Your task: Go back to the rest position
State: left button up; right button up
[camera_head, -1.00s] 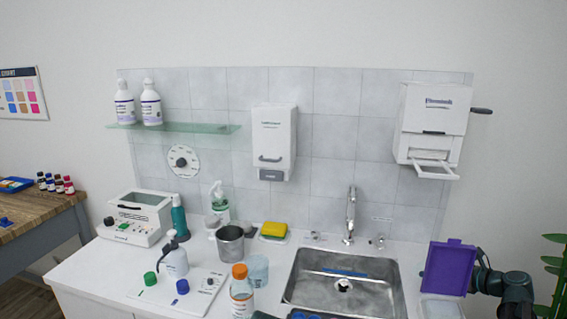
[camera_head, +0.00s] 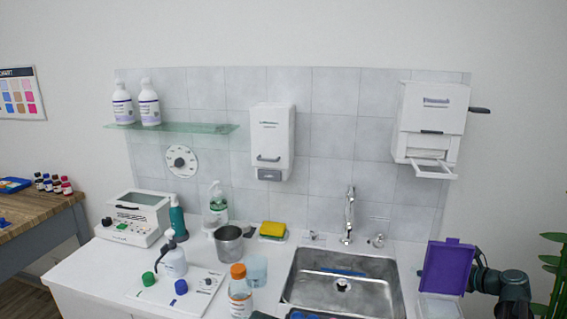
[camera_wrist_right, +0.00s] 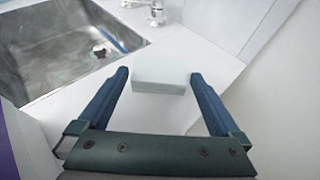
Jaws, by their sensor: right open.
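My right gripper (camera_wrist_right: 160,82) is open in the right wrist view, with its two blue fingers spread wide and nothing gripped between them. A pale, whitish block-shaped thing (camera_wrist_right: 162,82) lies on the white counter just ahead, between the fingertips in the picture; I cannot tell how far below them it is. In the head view my right arm comes in at the far right, behind a purple lid (camera_head: 446,268), and its gripper cannot be made out there. My left gripper is in neither view.
A metal sink (camera_head: 342,284) is in the counter, also at the upper left of the wrist view (camera_wrist_right: 65,45). A clear tub (camera_head: 440,307) stands below the purple lid. A bottle with an orange cap (camera_head: 240,296), metal cup (camera_head: 229,244) and yellow sponge (camera_head: 272,229) stand left of the sink.

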jog(key=b+x, duration=0.1)
jog(key=x, duration=0.2)
jog(key=shift+s, duration=0.1)
jog(key=a+r+p, duration=0.2)
jog(key=r+p, duration=0.8)
jog(key=s+a+r+p, duration=0.1)
jog(key=a+r+p, duration=0.1)
jog(key=r+p, duration=0.7)
jog(key=shift+s+r+p, duration=0.25)
jog(key=shift+r+p, duration=0.15)
jog(key=shift+p, duration=0.2)
